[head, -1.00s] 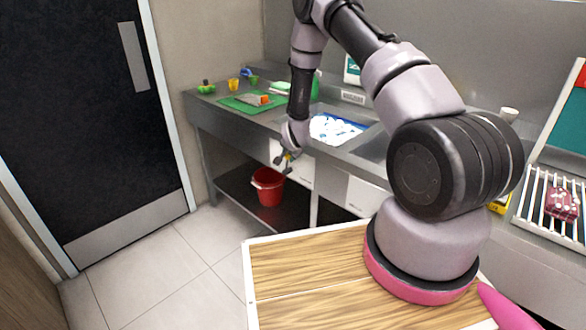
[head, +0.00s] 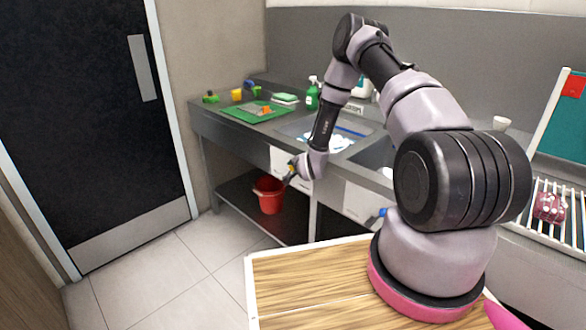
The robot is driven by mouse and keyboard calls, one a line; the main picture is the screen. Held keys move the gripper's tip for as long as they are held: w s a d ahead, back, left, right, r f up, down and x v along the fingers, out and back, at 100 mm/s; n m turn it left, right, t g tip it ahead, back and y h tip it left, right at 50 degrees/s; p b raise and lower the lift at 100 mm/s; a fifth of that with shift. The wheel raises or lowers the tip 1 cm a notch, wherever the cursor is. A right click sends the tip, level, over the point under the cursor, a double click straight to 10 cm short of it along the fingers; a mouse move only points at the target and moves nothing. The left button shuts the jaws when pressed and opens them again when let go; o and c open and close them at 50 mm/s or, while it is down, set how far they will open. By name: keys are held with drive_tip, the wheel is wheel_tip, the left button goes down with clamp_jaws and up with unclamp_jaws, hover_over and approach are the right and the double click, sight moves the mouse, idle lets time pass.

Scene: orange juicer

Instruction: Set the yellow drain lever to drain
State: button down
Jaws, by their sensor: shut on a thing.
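The yellow drain lever (head: 291,168) shows as a small yellow patch at the front of the counter, below the sink with the blue-edged contents. My gripper (head: 289,176) is at the lever, in front of the white panel under the counter. Its fingers are shut on the lever and hide most of it. The lever's exact angle and any drain marking are too small to tell.
A red bucket (head: 269,195) stands on the dark lower shelf, below and left of my gripper. The sink (head: 292,130) is above it. A green board (head: 240,110) lies at the counter's left. The tiled floor at left is clear.

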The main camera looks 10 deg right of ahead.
drive_tip(key=shift+s+f, duration=0.1)
drive_tip(key=shift+f, duration=0.05)
drive_tip(key=c, duration=0.5)
unclamp_jaws()
drive_tip(key=shift+s+d+r, duration=0.1)
drive_tip(key=shift+s+r, duration=0.25)
drive_tip(key=v, duration=0.9)
drive_tip(key=shift+s+r, duration=0.15)
drive_tip(key=shift+s, duration=0.15)
